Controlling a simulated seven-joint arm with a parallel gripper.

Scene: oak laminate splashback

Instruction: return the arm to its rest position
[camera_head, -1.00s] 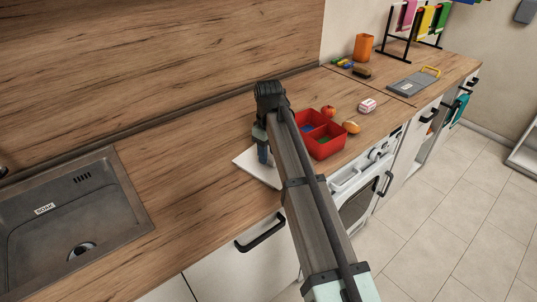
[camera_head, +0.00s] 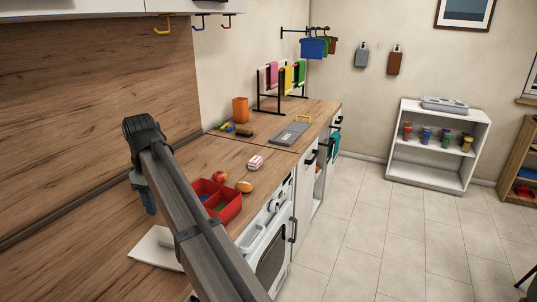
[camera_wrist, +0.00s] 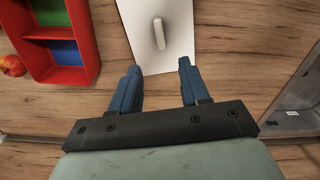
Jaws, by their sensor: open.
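My gripper (camera_head: 147,200) hangs at the end of my arm above the wooden counter, near a flat white board (camera_head: 152,252). In the wrist view its two blue fingers (camera_wrist: 157,88) are spread apart with nothing between them. The white board (camera_wrist: 176,50) with a small raised handle lies beyond the fingertips in that view. My arm hides part of the board in the head view.
A red two-compartment box (camera_head: 228,210) stands right of my arm, with blue and green inside. A red fruit (camera_head: 220,177), an orange-yellow item (camera_head: 245,186) and a pink-white block (camera_head: 255,162) lie close by. The sink (camera_wrist: 300,108) shows at the wrist view's right.

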